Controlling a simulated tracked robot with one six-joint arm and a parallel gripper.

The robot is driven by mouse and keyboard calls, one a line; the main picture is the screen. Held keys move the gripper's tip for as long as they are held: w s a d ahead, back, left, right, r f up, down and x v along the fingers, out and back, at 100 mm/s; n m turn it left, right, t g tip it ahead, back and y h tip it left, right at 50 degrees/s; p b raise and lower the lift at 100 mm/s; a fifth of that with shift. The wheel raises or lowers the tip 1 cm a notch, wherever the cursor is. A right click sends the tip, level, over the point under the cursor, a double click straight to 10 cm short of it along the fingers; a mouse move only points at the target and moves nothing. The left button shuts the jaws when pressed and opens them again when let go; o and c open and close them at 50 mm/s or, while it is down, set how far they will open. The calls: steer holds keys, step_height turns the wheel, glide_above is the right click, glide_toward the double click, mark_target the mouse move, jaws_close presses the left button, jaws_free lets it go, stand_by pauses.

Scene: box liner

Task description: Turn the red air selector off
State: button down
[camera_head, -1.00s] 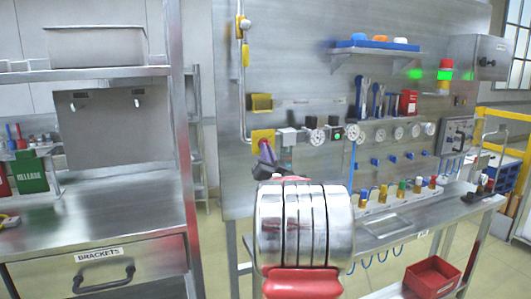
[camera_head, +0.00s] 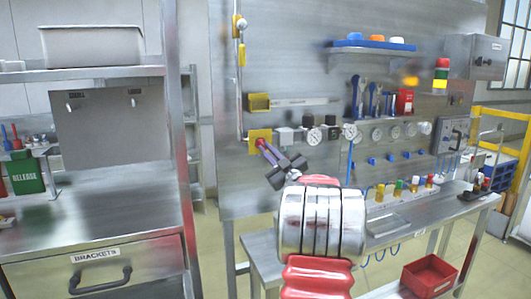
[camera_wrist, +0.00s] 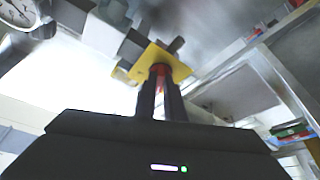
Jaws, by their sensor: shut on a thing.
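The red air selector (camera_wrist: 161,70) sits in front of a square yellow plate (camera_head: 260,136) on the steel wall panel, beside the vertical pipe. Its yellow plate also shows in the wrist view (camera_wrist: 180,66). My gripper (camera_head: 263,147) reaches up to it from below right, and its dark fingers (camera_wrist: 160,92) are shut on the red selector. The fingers and gripper body cover most of the selector, so its handle angle cannot be read.
A pressure gauge (camera_head: 314,136) and grey fittings sit right of the yellow plate. A signal tower (camera_head: 441,75) stands at upper right. A bench with a red bin (camera_head: 430,277) is below. A steel drawer cabinet (camera_head: 100,271) stands at left.

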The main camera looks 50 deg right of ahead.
steer(key=shift+r+n+y, duration=0.2)
steer(key=shift+n+y, duration=1)
steer(key=shift+n, duration=1.1)
steer(key=shift+w, duration=0.1)
steer(key=c, duration=1.8)
jaws_free()
steer(key=shift+c, duration=0.2)
steer(key=shift+r, duration=0.1)
steer(key=shift+d, duration=0.1)
steer(key=shift+s, duration=0.3)
steer(key=v, duration=1.3)
steer(key=shift+s+f, duration=0.2)
steer(key=shift+f, duration=0.05)
